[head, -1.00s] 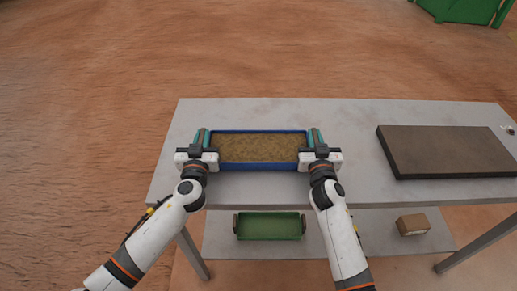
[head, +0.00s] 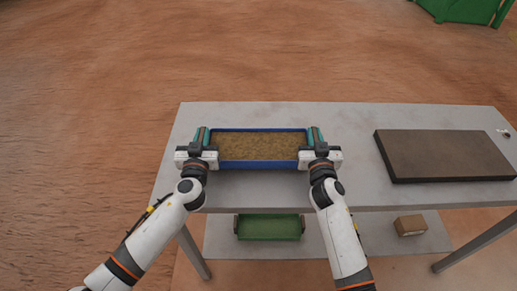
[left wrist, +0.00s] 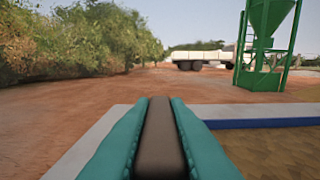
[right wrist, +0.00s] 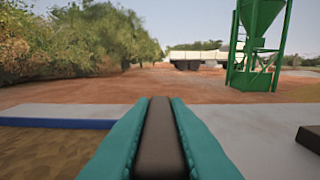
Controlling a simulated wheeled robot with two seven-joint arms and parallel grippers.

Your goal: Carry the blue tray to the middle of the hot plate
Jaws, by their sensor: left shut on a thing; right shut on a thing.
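The blue tray (head: 255,164), filled with a tan grainy material (head: 258,146), is level over the left part of the grey table (head: 350,192). It appears to hang a little above the top. My left gripper (head: 202,139) is shut at its left end and my right gripper (head: 316,139) at its right end. In each wrist view a dark bar, seemingly a tray handle, lies between the teal fingers; it shows in the left wrist view (left wrist: 160,140) and the right wrist view (right wrist: 160,140). The hot plate (head: 440,152), a dark flat slab, lies bare on the table's right part.
Clear table separates the tray from the hot plate. On the lower shelf (head: 220,248) are a green tray (head: 268,228) and a small brown box (head: 410,225). Green machinery (right wrist: 258,45) and a white truck stand far off.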

